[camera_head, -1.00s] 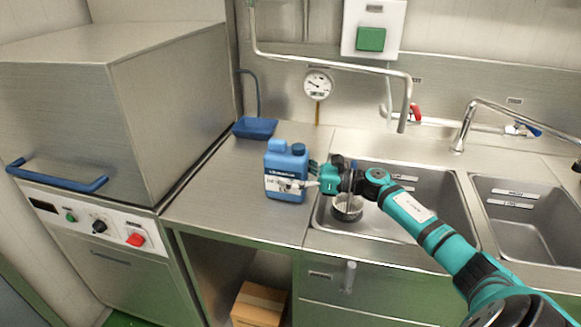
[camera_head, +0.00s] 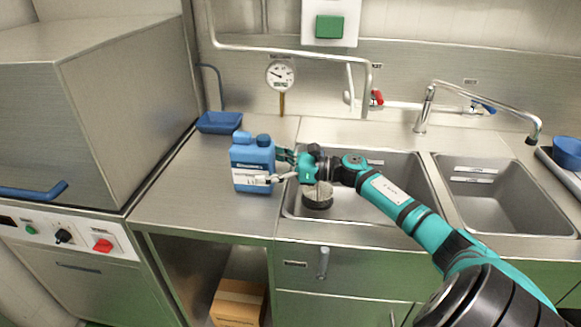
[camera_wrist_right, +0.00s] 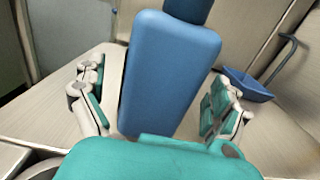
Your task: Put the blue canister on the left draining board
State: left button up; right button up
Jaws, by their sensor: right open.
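The blue canister (camera_head: 253,160) with a white label stands upright on the left draining board (camera_head: 180,210), near the left edge of the sink. In the right wrist view the canister (camera_wrist_right: 170,75) stands between the spread fingers of my right gripper (camera_wrist_right: 160,105), with a gap on each side. In the head view my right gripper (camera_head: 280,170) reaches the canister from the right, over the sink's edge. It is open and holds nothing. My left gripper is in neither view.
Two sink basins (camera_head: 500,205) lie to the right, with a dark round object (camera_head: 318,196) in the nearer one. A large steel machine (camera_head: 110,110) stands at the left. The board's front is clear.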

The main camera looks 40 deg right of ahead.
jog(key=b+v, duration=0.1)
jog(key=v, duration=0.8)
jog(key=shift+s+d, duration=0.2)
jog(key=shift+s, duration=0.1)
